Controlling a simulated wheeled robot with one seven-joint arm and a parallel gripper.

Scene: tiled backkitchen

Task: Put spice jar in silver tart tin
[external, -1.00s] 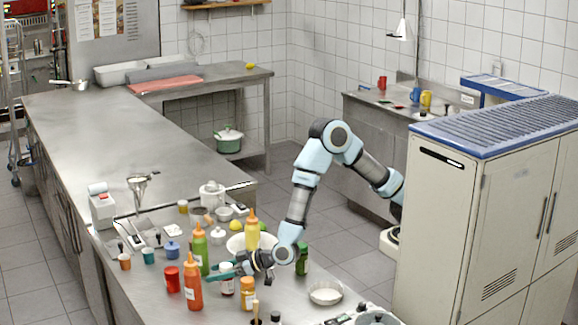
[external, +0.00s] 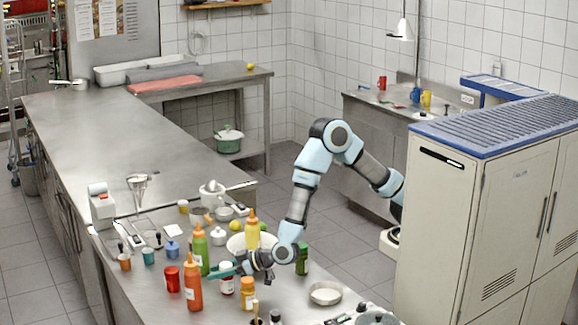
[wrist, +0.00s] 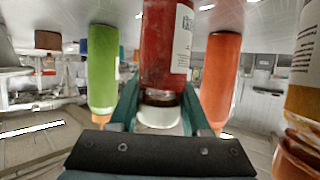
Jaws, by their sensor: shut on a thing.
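The spice jar (external: 227,285) stands upright on the steel counter, with dark red contents, a white label and a white lid. In the wrist view, which is upside down, the jar (wrist: 165,45) is between my teal fingers, its white lid low in the picture. My gripper (external: 228,271) reaches in from the right and is shut on the jar near its top; it also shows in the wrist view (wrist: 160,118). The silver tart tin (external: 325,299) is a shallow round dish on the counter, to the right of my gripper, with nothing visible in it.
A green bottle (external: 200,250) and an orange-red bottle (external: 192,286) stand close left of the jar. An orange-capped jar (external: 247,293) is close on its right.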

